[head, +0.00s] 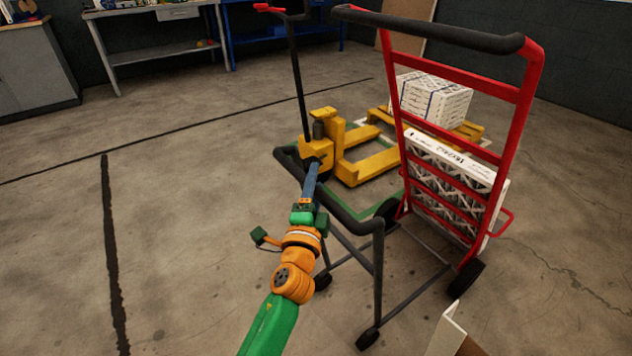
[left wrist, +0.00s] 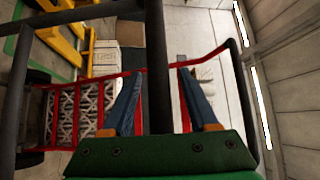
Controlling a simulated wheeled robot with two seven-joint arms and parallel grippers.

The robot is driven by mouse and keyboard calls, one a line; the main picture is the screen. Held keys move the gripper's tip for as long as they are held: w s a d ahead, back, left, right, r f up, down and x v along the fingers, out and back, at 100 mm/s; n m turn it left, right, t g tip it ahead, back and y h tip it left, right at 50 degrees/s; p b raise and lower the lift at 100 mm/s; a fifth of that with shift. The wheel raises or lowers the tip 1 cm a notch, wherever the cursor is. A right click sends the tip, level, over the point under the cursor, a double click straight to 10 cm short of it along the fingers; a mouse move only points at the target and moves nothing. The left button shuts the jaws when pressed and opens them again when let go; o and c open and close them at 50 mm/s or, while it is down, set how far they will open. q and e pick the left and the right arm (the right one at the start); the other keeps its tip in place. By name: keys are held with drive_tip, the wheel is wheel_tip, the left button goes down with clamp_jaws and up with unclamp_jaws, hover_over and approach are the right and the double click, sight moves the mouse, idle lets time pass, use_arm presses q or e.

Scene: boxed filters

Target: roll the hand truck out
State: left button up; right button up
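The hand truck has a red ladder-like frame (head: 520,110) with a black top handle (head: 430,28), dark lower bars and wheels. A white carton of filters (head: 450,180) stands against its rungs, and shows in the left wrist view (left wrist: 78,115). A black bent tube (head: 350,210) on legs with small wheels stands at its near left, apparently joined to it. My left gripper (head: 310,178) reaches this tube from below. In the left wrist view, its two blue-grey fingers (left wrist: 158,85) stand apart on either side of a dark bar, with gaps visible. My right gripper is out of view.
A pale box edge (head: 447,328) shows at bottom right. Workbenches line the back wall. The left floor is clear.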

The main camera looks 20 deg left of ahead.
use_arm(q)
drive_tip(key=shift+w+f, duration=0.1)
drive_tip(key=shift+w, duration=0.3)
clamp_jaws()
drive_tip(key=shift+f, duration=0.15)
idle(1.0)
